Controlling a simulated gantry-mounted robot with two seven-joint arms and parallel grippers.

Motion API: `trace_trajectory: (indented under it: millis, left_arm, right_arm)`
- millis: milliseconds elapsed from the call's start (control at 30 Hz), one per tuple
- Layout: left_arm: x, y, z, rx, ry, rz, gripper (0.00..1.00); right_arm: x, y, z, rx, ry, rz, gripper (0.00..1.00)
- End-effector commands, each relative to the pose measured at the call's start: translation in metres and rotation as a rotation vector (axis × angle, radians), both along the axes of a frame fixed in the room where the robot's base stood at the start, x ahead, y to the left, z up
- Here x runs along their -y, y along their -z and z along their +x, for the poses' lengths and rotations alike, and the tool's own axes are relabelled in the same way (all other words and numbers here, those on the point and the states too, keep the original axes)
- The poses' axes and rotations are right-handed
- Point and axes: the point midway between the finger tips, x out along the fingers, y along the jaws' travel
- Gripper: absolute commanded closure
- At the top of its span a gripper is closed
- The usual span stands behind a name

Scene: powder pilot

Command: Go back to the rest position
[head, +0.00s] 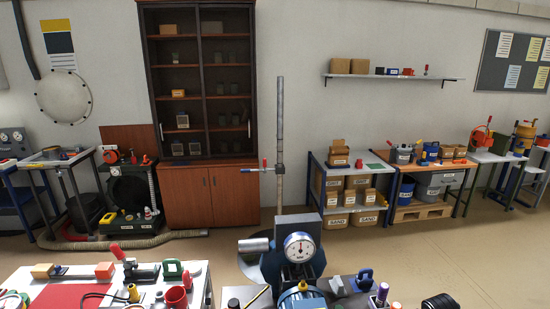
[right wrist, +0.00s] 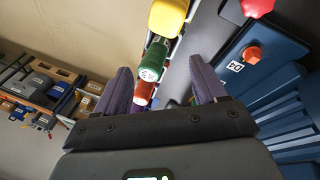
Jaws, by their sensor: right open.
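My right gripper (right wrist: 165,82) shows in the right wrist view, its two purple fingers spread apart with nothing held between them. Beyond the fingers are a green cylindrical part (right wrist: 153,60), a red part (right wrist: 144,92) and a yellow part (right wrist: 168,16); I cannot tell how far off they are. Neither gripper shows in the head view, and my left gripper is in no view.
A bench with a pressure gauge (head: 299,247) stands front centre, a tall pole (head: 280,130) rising behind it. A table with a red mat (head: 62,295) is front left. A wooden cabinet (head: 211,198) and shelving with sand boxes (head: 335,219) line the wall. Floor is open at right.

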Motion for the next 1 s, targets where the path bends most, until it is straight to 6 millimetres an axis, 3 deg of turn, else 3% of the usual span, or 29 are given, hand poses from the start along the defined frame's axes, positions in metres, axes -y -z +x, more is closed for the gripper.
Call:
trace_trajectory:
  millis: [33,100,300,533,867,1000]
  left_arm:
    - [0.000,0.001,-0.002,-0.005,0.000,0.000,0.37]
    - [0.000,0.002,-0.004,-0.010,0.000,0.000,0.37]
    - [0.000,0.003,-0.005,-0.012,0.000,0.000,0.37]
    - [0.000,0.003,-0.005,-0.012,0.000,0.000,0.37]
    - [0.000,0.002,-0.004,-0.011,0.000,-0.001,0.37]
    - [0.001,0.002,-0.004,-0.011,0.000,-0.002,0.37]
  right_arm:
    - [0.025,-0.008,-0.005,0.006,0.008,-0.054,0.29]
    - [0.054,-0.019,-0.012,0.012,0.014,-0.128,0.29]
    - [0.130,-0.059,-0.036,0.018,0.013,-0.353,0.29]
    - [0.187,-0.100,-0.064,0.002,-0.014,-0.575,0.29]
    - [0.213,-0.116,-0.084,0.250,0.787,-0.340,0.29]
    - [0.163,-0.075,-0.090,0.231,0.709,-0.309,0.29]
